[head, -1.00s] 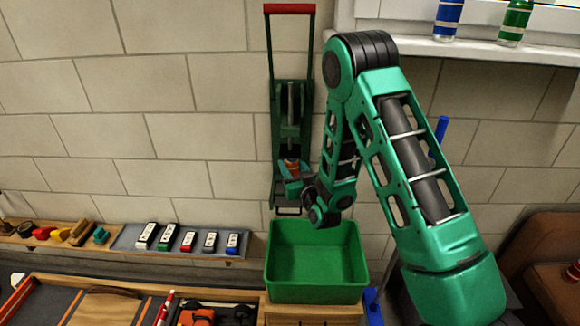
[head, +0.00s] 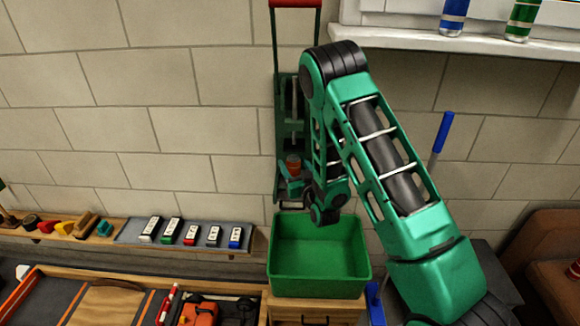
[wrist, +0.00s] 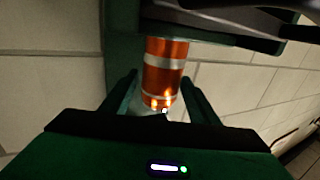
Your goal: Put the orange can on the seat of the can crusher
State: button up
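The orange can (head: 293,165) stands upright low in the green can crusher (head: 281,100), which is mounted on the brick wall. In the wrist view the orange can with silver bands (wrist: 164,70) is large, and its upper end is hidden by a dark crusher part (wrist: 205,30). My gripper (head: 291,184) is at the can's lower part, at the crusher's bottom. In the wrist view its two fingers lie either side of the can, with a narrow gap visible on the left. Exact contact between the can and the seat is hard to see.
A green bin (head: 318,262) stands just below the crusher. The crusher's red handle (head: 296,3) is raised above. Blue (head: 453,16) and green (head: 522,18) cans stand on the windowsill.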

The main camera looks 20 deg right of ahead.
dwell(0.3)
jog(key=s, duration=1.2)
jog(key=shift+d, duration=0.4)
jog(key=d+r+m+g+h, duration=0.1)
jog(key=d+r+g+h, duration=0.15)
jog(key=d+g, duration=0.45)
jog(key=s+d+r+m+g, duration=0.2)
jog(key=s+d+r+g, duration=0.2)
jog(key=s+d, duration=0.55)
jog(key=s+r+m+g, duration=0.2)
jog(key=s+r+g, duration=0.1)
jog(key=s, duration=1.1)
jog(key=s+r+m+g+y, duration=0.1)
jog(key=s+r+g, duration=0.3)
jog(key=s, duration=1.1)
jog(key=shift+a+r+m, duration=0.45)
jog(key=shift+r+m, duration=0.15)
jog(key=shift+r, duration=0.2)
